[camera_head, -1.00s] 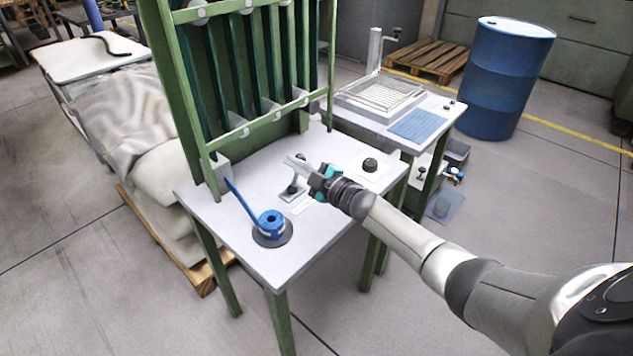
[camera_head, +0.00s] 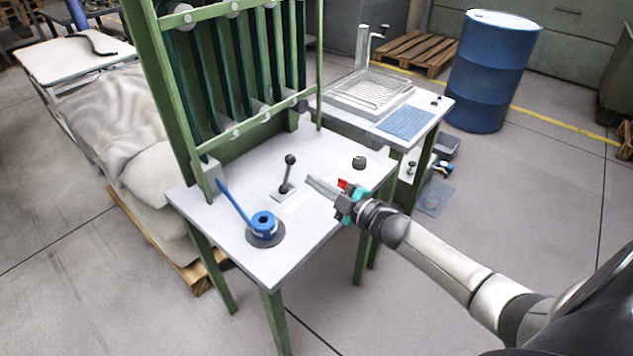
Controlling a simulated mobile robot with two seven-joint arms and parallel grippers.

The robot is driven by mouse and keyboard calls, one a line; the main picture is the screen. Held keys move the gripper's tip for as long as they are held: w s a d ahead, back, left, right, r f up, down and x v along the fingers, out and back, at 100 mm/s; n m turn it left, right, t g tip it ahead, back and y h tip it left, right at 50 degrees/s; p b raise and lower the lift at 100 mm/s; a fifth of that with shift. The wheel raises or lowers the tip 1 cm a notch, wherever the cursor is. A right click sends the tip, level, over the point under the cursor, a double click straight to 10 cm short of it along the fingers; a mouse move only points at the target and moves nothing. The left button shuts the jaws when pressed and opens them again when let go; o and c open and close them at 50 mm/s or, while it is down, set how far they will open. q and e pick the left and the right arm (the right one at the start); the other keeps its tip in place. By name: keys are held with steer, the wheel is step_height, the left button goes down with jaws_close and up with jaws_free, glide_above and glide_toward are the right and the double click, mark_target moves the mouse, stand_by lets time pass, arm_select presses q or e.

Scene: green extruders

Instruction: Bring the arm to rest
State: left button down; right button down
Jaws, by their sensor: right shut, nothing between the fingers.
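My right arm comes in from the lower right, and my right gripper (camera_head: 322,188) is above the right part of the white table top. Its fingers are shut with nothing between them and point left. A lever with a black ball knob (camera_head: 289,160) stands on a small plate to the left of the gripper, apart from it. A black knob (camera_head: 359,162) sits on the table behind the gripper. My left gripper is not in view.
The white table (camera_head: 235,245) carries a green rack (camera_head: 182,100) and a blue round part with a handle (camera_head: 263,226). A side table with a tray (camera_head: 368,92), a blue drum (camera_head: 487,75) and a pallet (camera_head: 417,52) stand behind. Covered sacks (camera_head: 120,120) are at left. Floor is free at front right.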

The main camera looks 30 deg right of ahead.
stand_by(0.4)
steer(key=s+a+f+m+g+h, duration=0.5)
steer(key=s+a+f+m+h, duration=0.1)
steer(key=s+m, duration=0.35)
steer(key=s+a+m+g+y, duration=0.1)
steer(key=s+a+g, duration=0.25)
steer(key=s, duration=0.65)
steer(key=s+a+m+g, duration=0.25)
steer(key=s+g, duration=0.25)
steer(key=s, duration=0.5)
step_height(320, 180, down, 23)
steer(key=s+n+g, duration=0.1)
steer(key=s, duration=0.2)
steer(key=s+d+f+g, duration=0.1)
steer(key=s+d+f, duration=0.1)
steer(key=s+f, duration=1)
steer(key=shift+s+f, duration=0.25)
steer(key=shift+s, duration=0.9)
steer(key=shift+d, duration=0.1)
